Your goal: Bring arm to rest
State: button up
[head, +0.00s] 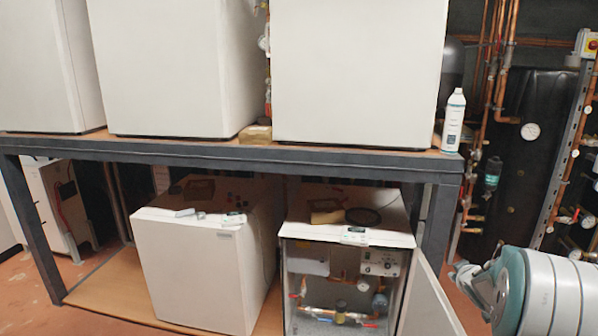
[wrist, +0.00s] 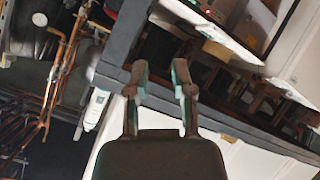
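My gripper (wrist: 160,78) shows in the wrist view with its two fingers apart and nothing between them. Behind the fingers, the dark shelf frame (wrist: 235,117) runs slantwise across the view; I cannot tell how far it is from the fingertips. In the head view, part of my arm is at the lower right, in front of the pipework and right of the open cabinet. The fingers cannot be made out clearly there.
A grey shelf frame (head: 330,163) carries white units (head: 360,70) and a white bottle (head: 453,120). Below stand a closed white unit (head: 195,265) and an open cabinet (head: 345,240), its door (head: 428,300) swung towards my arm. Copper pipes (head: 508,70) line the right.

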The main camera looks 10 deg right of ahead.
jog(key=s+a+r+m+g, duration=0.1)
jog(key=s+a+r, duration=0.35)
jog(key=a, duration=0.45)
jog(key=s+a+r+m+g, duration=0.1)
jog(key=s+a+r, duration=0.4)
jog(key=a, duration=0.4)
jog(key=s+a+g+y, duration=0.3)
jog(key=s+a+y, duration=0.2)
jog(key=s+a, duration=1.4)
jog(key=shift+s+a+f, duration=0.15)
jog(key=shift+s+f, duration=0.1)
jog(key=shift+s, duration=0.1)
